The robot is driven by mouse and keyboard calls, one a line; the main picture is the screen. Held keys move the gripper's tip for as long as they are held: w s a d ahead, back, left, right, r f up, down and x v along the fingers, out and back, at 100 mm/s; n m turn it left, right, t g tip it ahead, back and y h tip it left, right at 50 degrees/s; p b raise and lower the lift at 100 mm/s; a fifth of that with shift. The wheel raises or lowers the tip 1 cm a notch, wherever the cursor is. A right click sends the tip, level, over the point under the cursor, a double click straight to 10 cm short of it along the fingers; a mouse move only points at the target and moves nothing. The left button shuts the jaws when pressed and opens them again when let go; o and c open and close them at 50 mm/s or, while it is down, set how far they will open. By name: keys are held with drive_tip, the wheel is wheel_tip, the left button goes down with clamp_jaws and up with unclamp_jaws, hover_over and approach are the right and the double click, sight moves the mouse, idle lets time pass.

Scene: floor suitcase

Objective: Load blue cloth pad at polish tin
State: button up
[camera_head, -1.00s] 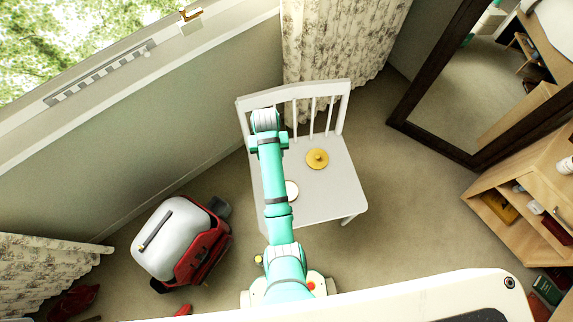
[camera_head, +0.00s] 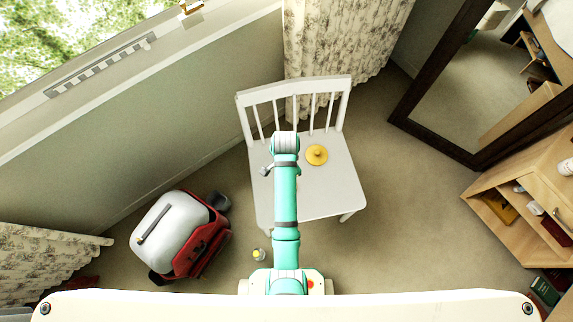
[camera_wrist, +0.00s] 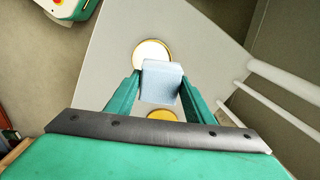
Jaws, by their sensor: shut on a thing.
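A light blue cloth pad (camera_wrist: 161,82) is held between the two green fingers of my gripper (camera_wrist: 160,88) in the wrist view. The open polish tin (camera_wrist: 152,53), round with a gold rim and pale inside, lies on the white chair's seat just beyond the pad in that picture; the pad overlaps its near edge. I cannot tell whether they touch. A yellow round lid with a knob (camera_head: 317,155) lies on the seat; it is partly hidden below the pad in the wrist view (camera_wrist: 162,115). In the head view my arm hides the tin, pad and fingers.
The white chair (camera_head: 335,190) has a slatted back (camera_head: 300,95) towards the curtain (camera_head: 345,45). A red and white suitcase-like bag (camera_head: 175,235) stands on the floor at left. A mirror (camera_head: 465,85) and wooden shelf unit (camera_head: 520,210) are at right.

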drive_tip(key=m, duration=0.1)
drive_tip(key=s+m, duration=0.1)
drive_tip(key=f+m, duration=0.1)
drive_tip(key=shift+s+d, duration=0.25)
drive_tip(key=shift+s, duration=0.1)
drive_tip(key=shift+s+a+f, duration=0.1)
drive_tip(key=shift+a+f, duration=0.05)
drive_tip(key=shift+f, duration=0.25)
drive_tip(key=shift+s+d+f, duration=0.1)
drive_tip(key=shift+d+f, duration=0.05)
drive_tip(key=shift+f, duration=0.45)
drive_tip(key=shift+d+f, duration=0.15)
drive_tip(key=shift+f, duration=0.45)
drive_tip(key=shift+a+f, duration=0.15)
drive_tip(key=shift+f, duration=1.2)
drive_tip(key=shift+f, duration=0.45)
drive_tip(key=shift+r, duration=3.55)
